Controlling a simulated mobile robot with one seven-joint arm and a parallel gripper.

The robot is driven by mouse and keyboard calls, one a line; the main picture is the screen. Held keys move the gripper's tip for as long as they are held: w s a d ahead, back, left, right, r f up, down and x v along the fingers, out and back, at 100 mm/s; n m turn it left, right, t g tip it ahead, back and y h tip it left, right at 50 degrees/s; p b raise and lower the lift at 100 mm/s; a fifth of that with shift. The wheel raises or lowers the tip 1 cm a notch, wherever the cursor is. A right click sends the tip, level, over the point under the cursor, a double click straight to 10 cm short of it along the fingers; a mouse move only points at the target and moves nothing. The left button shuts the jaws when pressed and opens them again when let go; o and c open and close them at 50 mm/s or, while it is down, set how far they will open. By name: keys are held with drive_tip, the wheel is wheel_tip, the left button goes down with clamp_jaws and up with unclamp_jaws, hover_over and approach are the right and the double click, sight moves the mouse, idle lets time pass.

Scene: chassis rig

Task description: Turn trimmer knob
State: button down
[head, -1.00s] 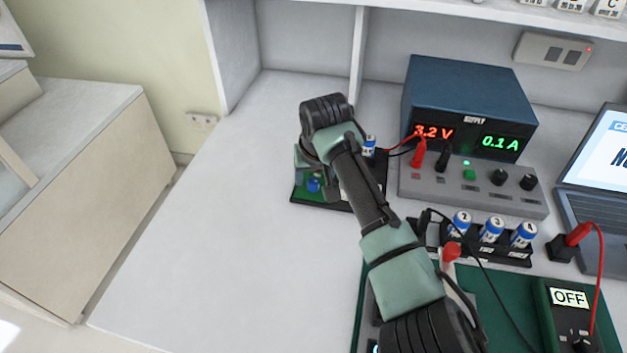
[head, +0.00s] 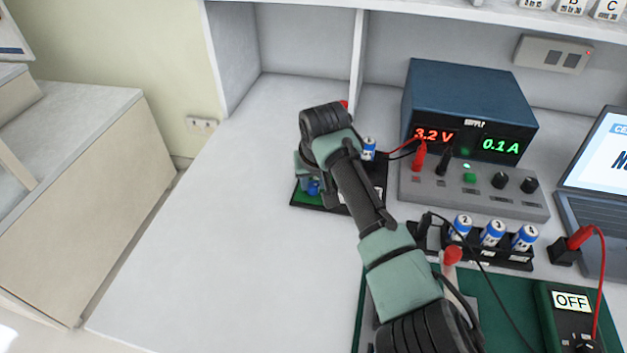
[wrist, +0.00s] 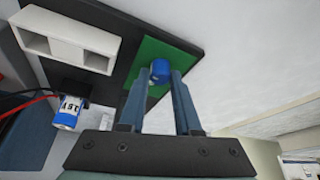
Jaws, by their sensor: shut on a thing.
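The blue trimmer knob (wrist: 160,71) stands on a green board (wrist: 176,58) that lies on a black base plate (wrist: 125,35). In the wrist view my gripper (wrist: 161,76) has its two fingers on either side of the knob, shut on it. My arm hides much of the board and plate there, and the fingertips (head: 308,183) are hard to make out.
A blue-and-white cell (head: 369,149) stands on the plate beside my arm. The power supply (head: 468,100) reads 3.2 V and 0.1 A. Several cells sit in a black rack (head: 490,252). A meter (head: 570,305) reads OFF. The table to the left (head: 220,230) is clear.

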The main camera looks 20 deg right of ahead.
drive_tip(key=shift+r+n+p, duration=0.1)
drive_tip(key=shift+n+p, duration=0.5)
drive_tip(key=shift+p, duration=0.1)
drive_tip(key=shift+n+y, duration=0.4)
drive_tip(key=shift+n, duration=0.2)
drive_tip(key=c, duration=0.6)
unclamp_jaws()
drive_tip(key=p+v, duration=0.3)
drive_tip(key=v, duration=0.9)
drive_tip(key=shift+s+r, duration=0.25)
drive_tip(key=shift+r, duration=0.1)
